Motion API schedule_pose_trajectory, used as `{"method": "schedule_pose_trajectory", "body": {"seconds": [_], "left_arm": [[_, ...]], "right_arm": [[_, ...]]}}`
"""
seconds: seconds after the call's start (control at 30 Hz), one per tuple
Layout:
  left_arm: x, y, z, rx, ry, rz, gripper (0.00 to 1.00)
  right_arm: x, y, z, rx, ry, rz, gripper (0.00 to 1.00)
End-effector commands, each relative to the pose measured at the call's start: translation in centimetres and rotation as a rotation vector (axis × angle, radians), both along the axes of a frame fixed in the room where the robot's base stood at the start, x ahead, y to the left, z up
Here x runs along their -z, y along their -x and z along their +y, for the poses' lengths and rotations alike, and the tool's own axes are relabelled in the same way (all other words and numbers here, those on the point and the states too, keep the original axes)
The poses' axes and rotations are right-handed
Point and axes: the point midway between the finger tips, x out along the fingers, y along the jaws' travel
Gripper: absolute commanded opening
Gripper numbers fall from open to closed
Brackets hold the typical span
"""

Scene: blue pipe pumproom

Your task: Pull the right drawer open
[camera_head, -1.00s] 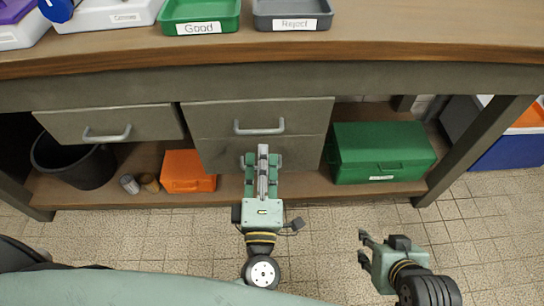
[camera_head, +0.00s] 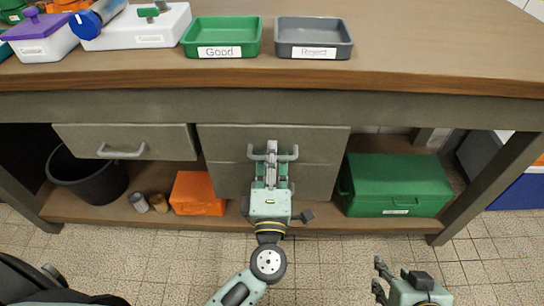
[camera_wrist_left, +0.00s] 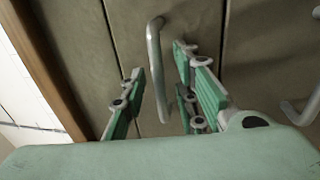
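The right drawer (camera_head: 225,141) is grey and closed, the upper of two stacked fronts under the workbench. Its metal bar handle (camera_head: 292,154) runs across its face. My left gripper (camera_head: 271,150) is in front of this handle, hiding its middle. In the left wrist view, the handle (camera_wrist_left: 154,65) shows between the two spread green fingers of the left gripper (camera_wrist_left: 160,95), which are open and not closed on it. My right gripper (camera_head: 379,277) is low at the bottom right, fingers apart and empty, away from the drawers.
A closed left drawer (camera_head: 75,138) has its own handle. The lower front's handle (camera_wrist_left: 298,115) shows in the wrist view. On the shelf are a black bucket (camera_head: 85,180), an orange box (camera_head: 198,193) and a green case (camera_head: 395,185). Trays stand on the workbench (camera_head: 400,70).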

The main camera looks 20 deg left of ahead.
Motion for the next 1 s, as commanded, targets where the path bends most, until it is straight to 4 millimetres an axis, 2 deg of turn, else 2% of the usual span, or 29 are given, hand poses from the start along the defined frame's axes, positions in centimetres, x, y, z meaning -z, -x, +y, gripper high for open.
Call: {"method": "schedule_pose_trajectory", "body": {"seconds": [0.07,0.37,1.0], "left_arm": [[0.01,0.02,0.00,0.000,0.000,0.000,0.27],[0.02,0.04,-0.01,0.000,0.000,0.000,0.01],[0.05,0.26,-0.07,0.000,0.000,0.001,0.00]], "right_arm": [[0.00,0.00,0.02,0.000,0.000,0.000,0.40],[0.01,0.01,0.03,-0.001,-0.001,0.000,0.40],[0.02,0.10,-0.02,0.000,0.001,0.006,0.40]]}}
